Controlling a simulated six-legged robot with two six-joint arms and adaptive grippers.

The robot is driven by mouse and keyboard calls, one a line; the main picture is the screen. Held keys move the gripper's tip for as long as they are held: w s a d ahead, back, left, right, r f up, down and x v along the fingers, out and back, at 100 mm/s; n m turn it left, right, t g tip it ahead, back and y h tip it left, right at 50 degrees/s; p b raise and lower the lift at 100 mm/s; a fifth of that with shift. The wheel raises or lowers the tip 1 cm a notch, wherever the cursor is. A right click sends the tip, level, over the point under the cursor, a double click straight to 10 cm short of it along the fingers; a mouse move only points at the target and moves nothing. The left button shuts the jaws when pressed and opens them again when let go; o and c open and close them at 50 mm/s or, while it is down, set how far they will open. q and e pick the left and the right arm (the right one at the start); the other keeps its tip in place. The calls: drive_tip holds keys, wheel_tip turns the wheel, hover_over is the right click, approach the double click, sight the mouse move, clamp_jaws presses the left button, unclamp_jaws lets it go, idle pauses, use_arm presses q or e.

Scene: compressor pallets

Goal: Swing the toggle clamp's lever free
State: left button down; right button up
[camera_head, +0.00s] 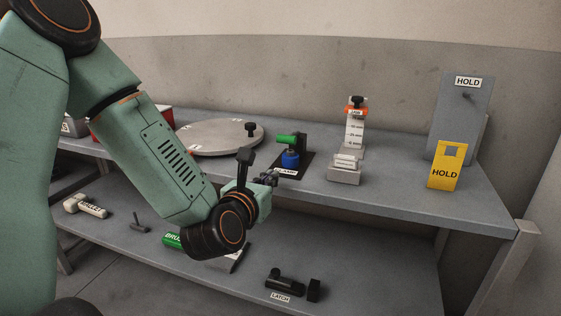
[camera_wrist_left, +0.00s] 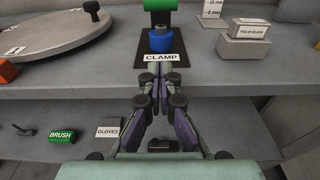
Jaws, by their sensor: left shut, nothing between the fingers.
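The toggle clamp stands on a black base plate (camera_head: 301,169) on the upper shelf. Its lever has a green grip (camera_head: 286,140), lying roughly level above a blue round part (camera_head: 290,159). In the left wrist view, the green grip (camera_wrist_left: 158,4) is cut by the top edge, and the blue part (camera_wrist_left: 161,40) stands behind the CLAMP label (camera_wrist_left: 161,57). My left gripper (camera_head: 272,178) is shut and empty at the shelf's front edge. In the left wrist view, its fingertips (camera_wrist_left: 159,70) point at the clamp, just short of the label and apart from the lever. My right gripper is not in view.
A round grey plate (camera_head: 205,138) with a black knob lies left of the clamp. A grey block (camera_head: 344,175) and a scale post (camera_head: 354,132) stand right. A yellow HOLD tag (camera_head: 445,168) is farther right. The lower shelf holds a latch part (camera_head: 287,280).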

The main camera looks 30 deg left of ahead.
use_arm(q)
drive_tip(key=b+x, duration=0.1)
drive_tip(key=x, duration=0.4)
drive_tip(key=shift+w+f, duration=0.1)
drive_tip(key=shift+w, duration=0.05)
drive_tip(key=r, duration=0.1)
drive_tip(key=w+r, duration=0.1)
drive_tip(key=r, duration=0.1)
drive_tip(key=shift+w+a, duration=0.2)
drive_tip(key=shift+r, duration=0.3)
drive_tip(key=shift+w+r, duration=0.1)
drive_tip(key=shift+w, duration=0.15)
